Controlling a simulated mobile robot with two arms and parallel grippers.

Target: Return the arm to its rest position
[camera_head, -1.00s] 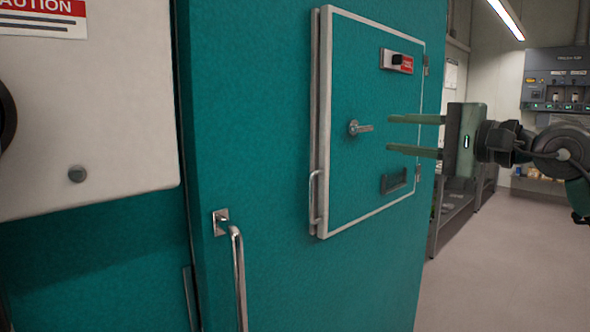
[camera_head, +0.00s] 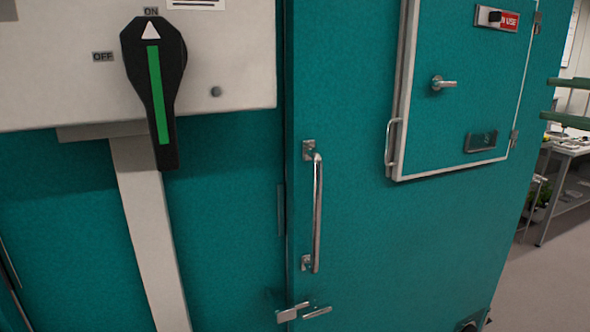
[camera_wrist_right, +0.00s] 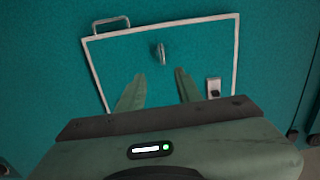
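Only the green fingers of my right gripper (camera_head: 566,102) show at the right edge of the head view, one above the other with a gap between them. In the right wrist view my right gripper (camera_wrist_right: 158,92) has its two fingers spread, with nothing between them. They point toward the white-framed hatch (camera_head: 468,80) on the teal chamber door, and its small lever handle (camera_wrist_right: 161,53) shows beyond the fingertips. The fingers look clear of the handle. My left gripper is in neither view.
A black rotary switch (camera_head: 155,90) with a green stripe points up at ON on a white panel. A long vertical door handle (camera_head: 316,212) and a metal latch (camera_head: 300,312) are on the chamber. Open floor (camera_head: 545,285) and a table (camera_head: 570,150) lie at right.

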